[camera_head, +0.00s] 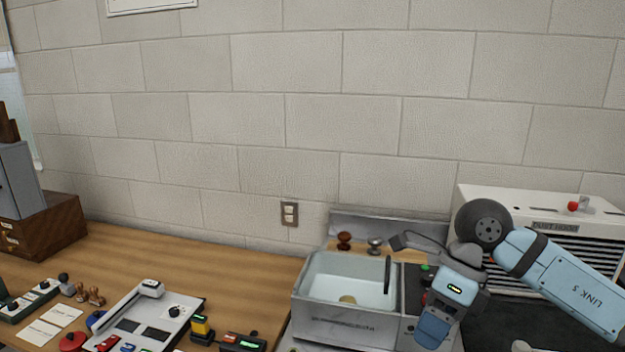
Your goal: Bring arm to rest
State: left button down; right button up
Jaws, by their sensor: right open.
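My right arm comes in from the right edge, its light-blue link reaching over the bench in front of the white dust hood (535,208). My right gripper (433,332) points down near the bottom of the view, just right of the grey basin (345,327). It is open, and I see nothing held in it. The surface right under it is partly hidden by the gripper itself. My left gripper is not in view.
A white device (150,318), stamps and cards crowd the front of the wooden table (190,258). A brown wooden box (48,228) stands far left. The table's back middle is clear.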

jog(key=s+a+r+m+t+y+p, duration=0.1)
jog(key=s+a+m+t+y+p, duration=0.1)
jog(key=a+m+y, duration=0.55)
jog(key=s+a+r+m+t+y+p, duration=0.1)
jog(key=s+a+m+y+p, duration=0.25)
jog(key=y, duration=0.75)
jog(key=w+d+f+m+t+h+p, duration=0.15)
jog(key=d+f+m+t+h, duration=0.25)
jog(key=f+m+t+h, duration=0.55)
jog(key=w+d+f+m+t+h+p, duration=0.1)
jog(key=w+d+f+m+t+h, duration=0.15)
jog(key=m+t, duration=0.85)
jog(key=s+d+f+m+g+h+p, duration=0.1)
jog(key=s+d+f+m+g+h, duration=0.2)
jog(key=f, duration=0.6)
jog(key=s+d+f+m+g+h+p, duration=0.1)
jog(key=s+d+f+m+g+h, duration=0.2)
jog(key=s+f+m+g, duration=0.4)
jog(key=s+f+m+h, duration=0.1)
jog(key=s+f+m, duration=0.1)
jog(key=s, duration=0.3)
jog(key=shift+d+m+h, duration=0.3)
jog(key=shift+m+h, duration=0.05)
jog(key=shift+m, duration=0.2)
jog(key=shift+s, duration=0.1)
